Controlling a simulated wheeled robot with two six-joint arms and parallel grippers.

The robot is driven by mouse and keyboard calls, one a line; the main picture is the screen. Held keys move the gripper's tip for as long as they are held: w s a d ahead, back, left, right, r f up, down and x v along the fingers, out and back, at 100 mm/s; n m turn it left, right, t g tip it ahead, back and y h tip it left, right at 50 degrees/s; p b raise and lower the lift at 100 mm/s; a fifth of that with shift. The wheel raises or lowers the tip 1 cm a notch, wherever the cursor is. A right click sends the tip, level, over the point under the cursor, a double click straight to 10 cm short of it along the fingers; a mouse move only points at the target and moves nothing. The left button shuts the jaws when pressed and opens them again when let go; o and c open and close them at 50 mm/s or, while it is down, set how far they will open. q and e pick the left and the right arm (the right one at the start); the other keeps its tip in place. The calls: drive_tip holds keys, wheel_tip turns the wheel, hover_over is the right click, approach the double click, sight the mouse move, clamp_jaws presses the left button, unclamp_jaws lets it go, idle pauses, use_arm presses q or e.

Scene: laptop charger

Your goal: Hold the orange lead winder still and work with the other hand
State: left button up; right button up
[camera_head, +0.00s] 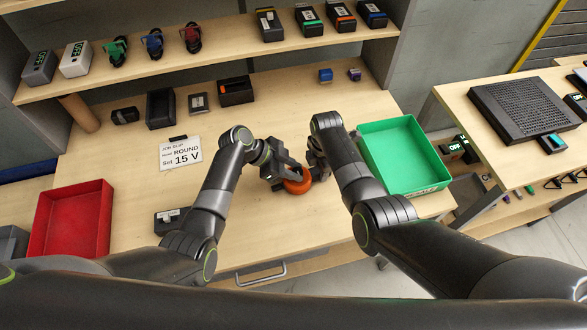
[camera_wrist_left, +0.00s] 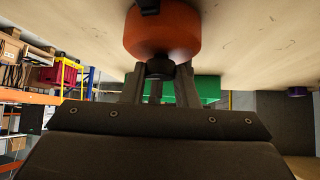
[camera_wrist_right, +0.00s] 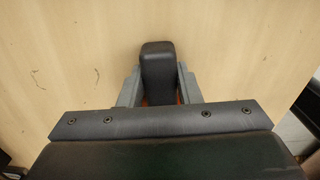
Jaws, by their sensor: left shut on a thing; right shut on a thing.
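The orange lead winder (camera_head: 297,187) is at the middle of the table, between my two grippers. It also shows in the left wrist view (camera_wrist_left: 165,35), upside down at the top. My left gripper (camera_head: 284,178) is shut on a short dark stub (camera_wrist_left: 160,69) at the side of the winder. My right gripper (camera_head: 314,172) is shut on a black rounded block (camera_wrist_right: 158,68). A little orange shows behind that block, between the right fingers. I cannot tell whether the block is joined to the winder.
A green tray (camera_head: 443,188) stands close right of my right gripper; a red tray (camera_head: 106,222) is far left. A slip (camera_head: 181,140) reads "ROUND" and "15 V". Dark boxes (camera_head: 161,109) stand behind. A shelf (camera_head: 220,48) holds chargers and coiled leads. Table behind the winder is clear.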

idle(0.4)
use_arm(q)
drive_tip(key=o, duration=1)
drive_tip(key=shift+a, duration=0.1)
drive_tip(key=w+v, duration=0.1)
drive_tip(key=v, duration=1)
drive_tip(key=shift+s+a+r, duration=0.3)
drive_tip(key=shift+s+r, duration=0.05)
drive_tip(key=shift+s, duration=0.1)
use_arm(e)
drive_tip(key=o, duration=1.2)
drive_tip(key=shift+r, duration=0.15)
